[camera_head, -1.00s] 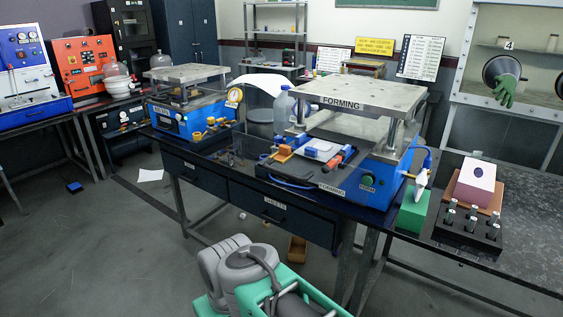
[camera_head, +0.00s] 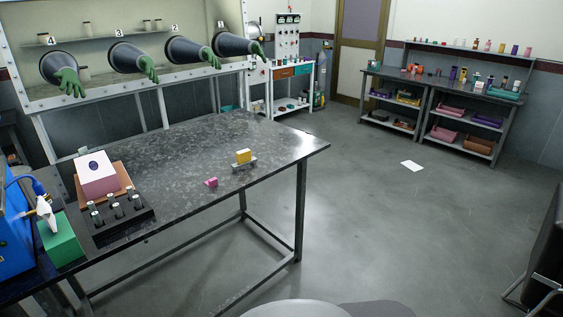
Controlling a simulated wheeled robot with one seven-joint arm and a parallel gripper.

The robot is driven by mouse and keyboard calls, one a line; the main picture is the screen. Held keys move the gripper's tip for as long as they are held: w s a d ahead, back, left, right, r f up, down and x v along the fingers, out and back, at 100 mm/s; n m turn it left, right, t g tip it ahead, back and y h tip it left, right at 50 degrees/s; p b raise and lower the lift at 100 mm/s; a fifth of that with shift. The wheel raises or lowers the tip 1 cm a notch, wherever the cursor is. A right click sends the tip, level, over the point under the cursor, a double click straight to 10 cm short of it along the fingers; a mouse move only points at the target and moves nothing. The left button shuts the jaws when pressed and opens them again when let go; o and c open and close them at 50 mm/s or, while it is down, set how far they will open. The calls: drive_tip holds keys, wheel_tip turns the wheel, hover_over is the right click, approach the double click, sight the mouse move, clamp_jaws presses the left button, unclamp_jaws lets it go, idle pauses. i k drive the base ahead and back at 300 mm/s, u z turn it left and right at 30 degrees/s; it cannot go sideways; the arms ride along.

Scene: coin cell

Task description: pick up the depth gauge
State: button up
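I cannot pick out the depth gauge with certainty. On the dark stone-topped table (camera_head: 180,185) sits a small yellow block on a grey metal base (camera_head: 244,166), towards the right end. It may be the gauge, but it is too small to tell. A small pink piece (camera_head: 211,182) lies to its left. My gripper is not in view. Only a grey rounded shape shows at the bottom edge, probably part of my own body.
A glovebox with green gloves (camera_head: 68,83) stands behind. Shelves (camera_head: 440,110) stand far right.

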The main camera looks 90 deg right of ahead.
sight(244, 157)
drive_tip(key=z, duration=0.55)
drive_tip(key=k, duration=0.5)
drive_tip(key=z, duration=2.45)
drive_tip(key=i, duration=0.65)
